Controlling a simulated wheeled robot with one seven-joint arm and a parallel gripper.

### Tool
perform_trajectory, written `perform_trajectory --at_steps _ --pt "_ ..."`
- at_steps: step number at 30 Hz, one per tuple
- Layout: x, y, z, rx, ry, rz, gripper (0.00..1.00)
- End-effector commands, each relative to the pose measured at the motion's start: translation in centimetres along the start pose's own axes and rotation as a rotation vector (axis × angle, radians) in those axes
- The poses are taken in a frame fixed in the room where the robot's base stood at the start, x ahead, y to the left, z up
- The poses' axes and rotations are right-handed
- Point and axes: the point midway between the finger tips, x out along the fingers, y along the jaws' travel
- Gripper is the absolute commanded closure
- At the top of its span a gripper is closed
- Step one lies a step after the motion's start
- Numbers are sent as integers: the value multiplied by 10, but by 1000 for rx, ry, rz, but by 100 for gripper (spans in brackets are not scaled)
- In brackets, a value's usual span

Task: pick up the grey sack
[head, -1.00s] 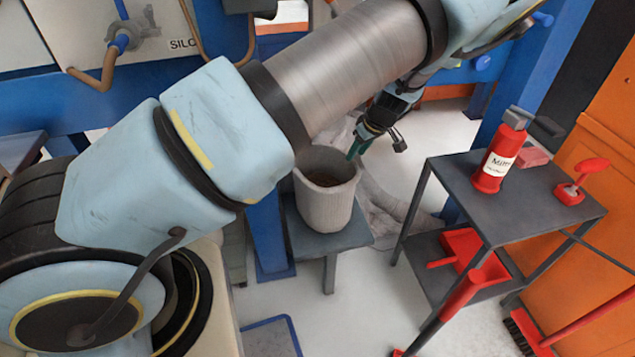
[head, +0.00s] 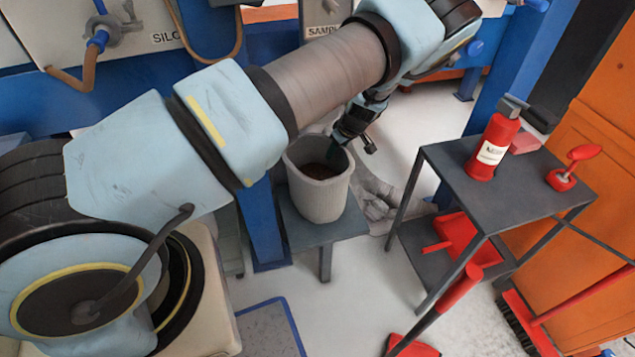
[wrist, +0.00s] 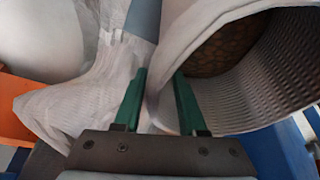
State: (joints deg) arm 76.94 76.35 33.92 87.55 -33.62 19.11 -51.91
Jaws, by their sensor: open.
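The grey sack (head: 319,196) stands upright and open on a small grey stool, with dark brown contents inside. In the wrist view its woven wall and rim (wrist: 232,103) fill the right side. My gripper (head: 337,152) is at the sack's back right rim. In the wrist view my gripper (wrist: 159,92) is open, its green fingers apart with the sack's edge between them. The right finger overlaps the inner wall and the left one is outside. I cannot tell whether either finger touches the sack.
A pale crumpled sack (head: 378,203) lies on the floor behind the stool (head: 348,229). A grey table (head: 463,173) on the right holds a red bottle (head: 493,148). A blue post (head: 258,222) stands close left of the stool. A red-handled tool (head: 449,305) leans in front of the table.

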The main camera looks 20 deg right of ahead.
Motion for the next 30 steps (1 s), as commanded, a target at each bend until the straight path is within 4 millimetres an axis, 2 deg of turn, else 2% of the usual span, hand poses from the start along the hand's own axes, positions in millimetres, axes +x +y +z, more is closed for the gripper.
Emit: perform_trajectory --at_steps 4,11,22,30 --pt "13 0 0 -1 -1 0 59" --pt "15 0 1 -1 -1 1 59" --pt "15 0 1 -1 -1 1 99" --pt "15 1 0 0 0 2 100"
